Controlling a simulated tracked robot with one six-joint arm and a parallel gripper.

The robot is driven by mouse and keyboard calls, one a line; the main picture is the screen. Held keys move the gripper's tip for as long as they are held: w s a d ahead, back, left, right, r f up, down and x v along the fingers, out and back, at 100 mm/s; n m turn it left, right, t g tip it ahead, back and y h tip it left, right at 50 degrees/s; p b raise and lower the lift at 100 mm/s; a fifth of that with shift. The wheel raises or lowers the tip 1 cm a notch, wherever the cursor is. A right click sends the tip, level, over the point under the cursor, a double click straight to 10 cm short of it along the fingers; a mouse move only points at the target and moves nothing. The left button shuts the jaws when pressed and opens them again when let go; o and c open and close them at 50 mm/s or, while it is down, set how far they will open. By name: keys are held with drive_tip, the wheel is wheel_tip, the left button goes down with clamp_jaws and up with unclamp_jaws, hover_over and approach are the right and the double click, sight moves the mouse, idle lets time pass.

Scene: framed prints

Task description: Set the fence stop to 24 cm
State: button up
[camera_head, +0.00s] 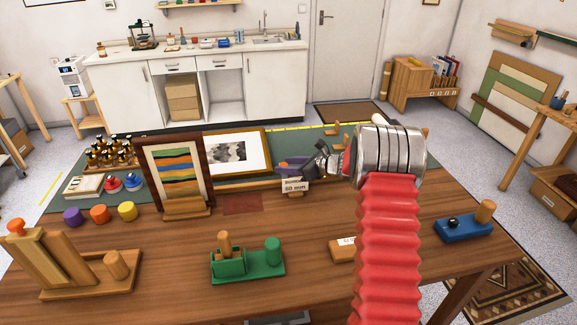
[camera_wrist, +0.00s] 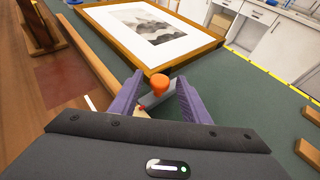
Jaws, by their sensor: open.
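My gripper (camera_wrist: 160,76) is open, with its two purple fingers on either side of an orange knob (camera_wrist: 160,86) in the wrist view. The knob sits on a grey piece, apparently the fence stop (camera_wrist: 158,101). I cannot tell whether the fingers touch it. A small red tip shows by the left finger. A wooden rail, apparently the fence (camera_wrist: 87,53), runs along the green mat's edge. In the head view my gripper (camera_head: 293,167) is over the mat's near edge, behind a card (camera_head: 295,186) that seems to read 60 mm. The stop is hidden there, and no scale is readable.
A framed landscape print (camera_wrist: 155,28) lies just beyond the fingers. A striped framed picture (camera_head: 175,173) stands left of my gripper. A green block holder (camera_head: 262,268), a blue holder (camera_head: 462,230) and coloured pucks (camera_head: 100,214) stand on the bench.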

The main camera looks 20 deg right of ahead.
drive_tip(key=shift+c, duration=0.4)
clamp_jaws()
